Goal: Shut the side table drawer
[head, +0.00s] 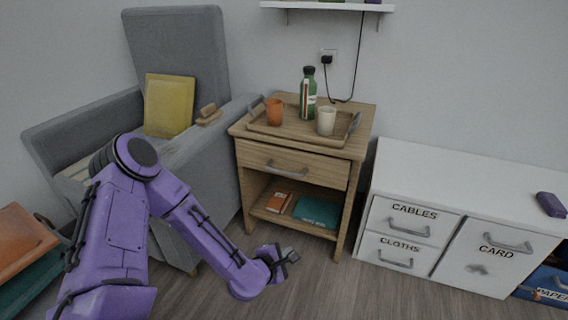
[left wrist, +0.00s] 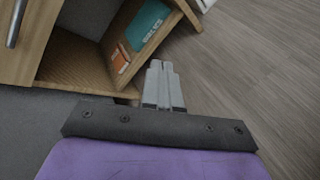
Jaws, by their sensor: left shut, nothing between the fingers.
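The wooden side table (head: 360,137) stands in the middle of the head view. Its drawer (head: 322,172) has a grey bar handle (head: 287,169) and seems to stand out a little from the frame; how far is hard to tell. My left gripper (head: 291,256) is shut and empty, low in front of the table, below the drawer and apart from it. In the left wrist view its closed fingers (left wrist: 160,66) point toward the table's lower shelf (left wrist: 75,72), and the handle (left wrist: 16,22) shows at the top left. My right gripper is out of view.
A tray (head: 285,139) with an orange cup (head: 274,112), a cream cup (head: 326,121) and a green bottle (head: 308,95) sits on the table. A grey armchair (head: 200,160) stands left, a white cabinet (head: 450,180) right. The floor in front is clear.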

